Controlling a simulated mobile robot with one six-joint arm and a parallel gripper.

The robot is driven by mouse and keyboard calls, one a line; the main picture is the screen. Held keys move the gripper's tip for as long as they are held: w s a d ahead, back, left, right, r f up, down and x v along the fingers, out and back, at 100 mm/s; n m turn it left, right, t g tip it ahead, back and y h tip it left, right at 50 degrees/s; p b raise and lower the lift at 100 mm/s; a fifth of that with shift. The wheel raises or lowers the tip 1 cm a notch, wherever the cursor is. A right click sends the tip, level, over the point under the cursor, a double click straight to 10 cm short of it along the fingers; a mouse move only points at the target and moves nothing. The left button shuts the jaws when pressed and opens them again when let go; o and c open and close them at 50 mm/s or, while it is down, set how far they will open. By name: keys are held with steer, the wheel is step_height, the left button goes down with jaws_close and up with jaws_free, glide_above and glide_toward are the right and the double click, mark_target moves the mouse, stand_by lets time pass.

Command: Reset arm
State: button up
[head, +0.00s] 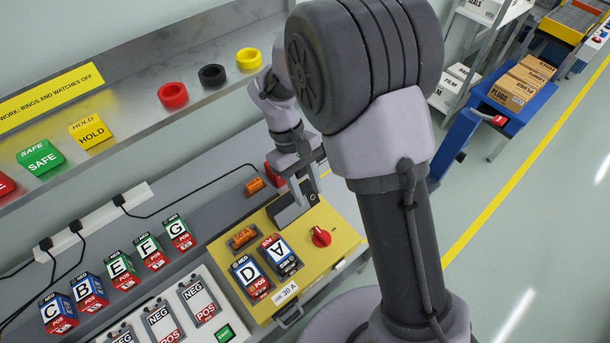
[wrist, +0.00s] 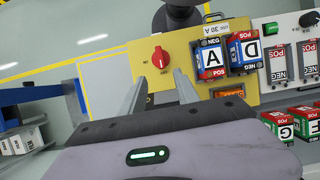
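My gripper (head: 306,183) hangs over the far part of the yellow panel (head: 345,232) in the head view. In the wrist view my gripper (wrist: 159,76) has its two fingers spread with nothing between them. A red knob (head: 321,237) stands on the panel; in the wrist view the red knob (wrist: 160,57) appears just beyond and between the fingertips. Battery blocks D (head: 251,279) and A (head: 280,258) sit side by side in the panel, with their POS and NEG ends opposed. They also show in the wrist view.
Blocks C, B, E (head: 122,270), F and G stand in a row on the grey bench. Empty NEG/POS slots (head: 201,301) and a green button (head: 226,334) are at the front. Rings (head: 173,95) lie on the shelf. Floor at right is clear beside a blue cart (head: 492,100).

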steer(key=shift+v, duration=1.2)
